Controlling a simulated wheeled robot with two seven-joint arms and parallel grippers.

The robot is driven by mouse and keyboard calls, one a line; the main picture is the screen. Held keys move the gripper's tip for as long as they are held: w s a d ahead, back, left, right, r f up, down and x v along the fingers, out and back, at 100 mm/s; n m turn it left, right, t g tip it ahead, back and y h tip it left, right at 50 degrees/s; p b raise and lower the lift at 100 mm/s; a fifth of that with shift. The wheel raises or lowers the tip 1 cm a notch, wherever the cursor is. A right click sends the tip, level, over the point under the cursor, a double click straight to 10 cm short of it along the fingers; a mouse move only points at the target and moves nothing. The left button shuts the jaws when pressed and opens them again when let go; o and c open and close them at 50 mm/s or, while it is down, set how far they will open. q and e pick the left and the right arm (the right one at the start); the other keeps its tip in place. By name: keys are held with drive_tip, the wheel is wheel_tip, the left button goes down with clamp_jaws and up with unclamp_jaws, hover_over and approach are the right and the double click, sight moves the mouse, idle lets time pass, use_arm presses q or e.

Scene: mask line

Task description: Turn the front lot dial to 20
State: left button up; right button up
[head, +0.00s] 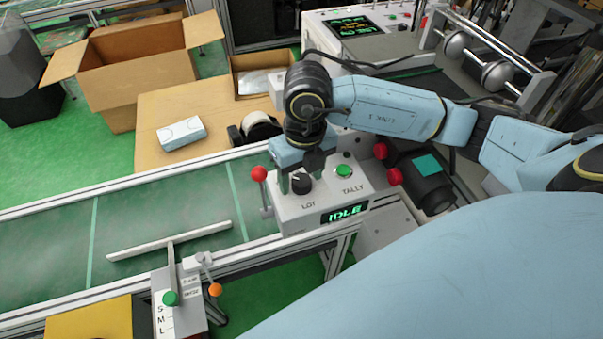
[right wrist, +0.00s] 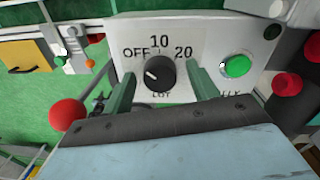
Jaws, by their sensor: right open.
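The black lot dial (head: 301,184) sits on the light grey control box (head: 345,192), above the letters "LOT". In the right wrist view the dial (right wrist: 160,74) is ringed by the marks OFF, 10 and 20, and its white pointer line points up and left, toward OFF. My right gripper (right wrist: 163,80) is open, with one green finger on each side of the dial and a visible gap to it. In the head view the right gripper (head: 300,174) hangs right over the dial. My left gripper is not in view.
A green TALLY button (head: 344,171) and an IDLE display (head: 344,213) are on the same box. A red-knobbed lever (head: 259,174) stands at its left. Red knobs (head: 381,151) are to the right. The green conveyor (head: 160,220) runs left, with a diverter bar across it.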

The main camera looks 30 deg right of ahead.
drive_tip(key=c, duration=1)
